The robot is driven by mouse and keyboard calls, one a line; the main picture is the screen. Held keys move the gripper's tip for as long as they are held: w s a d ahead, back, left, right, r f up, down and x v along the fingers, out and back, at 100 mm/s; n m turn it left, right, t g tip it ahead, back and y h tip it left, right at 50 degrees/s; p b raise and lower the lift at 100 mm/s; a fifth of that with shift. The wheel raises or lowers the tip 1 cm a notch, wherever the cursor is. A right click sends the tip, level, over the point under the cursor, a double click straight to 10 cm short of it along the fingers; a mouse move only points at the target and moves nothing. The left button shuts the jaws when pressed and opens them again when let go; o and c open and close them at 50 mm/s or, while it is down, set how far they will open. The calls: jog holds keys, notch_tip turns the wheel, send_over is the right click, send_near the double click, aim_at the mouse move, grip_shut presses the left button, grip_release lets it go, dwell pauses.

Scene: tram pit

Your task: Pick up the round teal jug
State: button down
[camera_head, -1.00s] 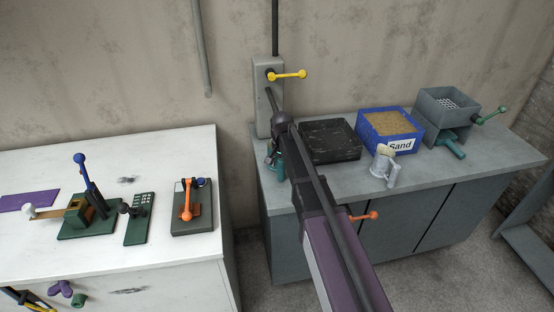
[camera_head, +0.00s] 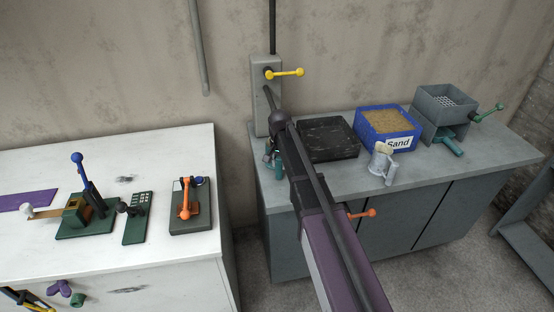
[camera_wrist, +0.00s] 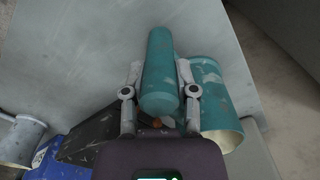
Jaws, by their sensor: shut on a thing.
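The round teal jug (camera_wrist: 217,105) shows in the wrist view, its open rim toward the lower right and its thick handle (camera_wrist: 159,65) to the left of the body. My gripper (camera_wrist: 161,77) is shut on that handle, one grey finger on each side. In the head view the jug (camera_head: 278,172) is a small teal patch at the left end of the grey counter (camera_head: 330,180), mostly hidden behind my arm. I cannot tell whether it touches the counter.
A black tray (camera_head: 327,139), a blue sand box (camera_head: 389,130), a pale jug (camera_head: 381,165) and a grey sieve machine (camera_head: 445,110) stand along the counter. A yellow-handled wall lever (camera_head: 285,73) is behind my arm. A white bench (camera_head: 120,240) stands left, across a gap.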

jog(key=shift+r, duration=0.1)
notch_tip(320, 180, up, 3)
jog(key=p, duration=0.3)
jog(key=shift+r, duration=0.15)
jog(key=s+d+r+p, duration=0.1)
jog(key=s+p, duration=0.1)
jog(key=s, duration=1.4)
jog(key=shift+d+r, duration=0.25)
jog(key=shift+d, duration=0.15)
jog(key=shift+d, duration=0.1)
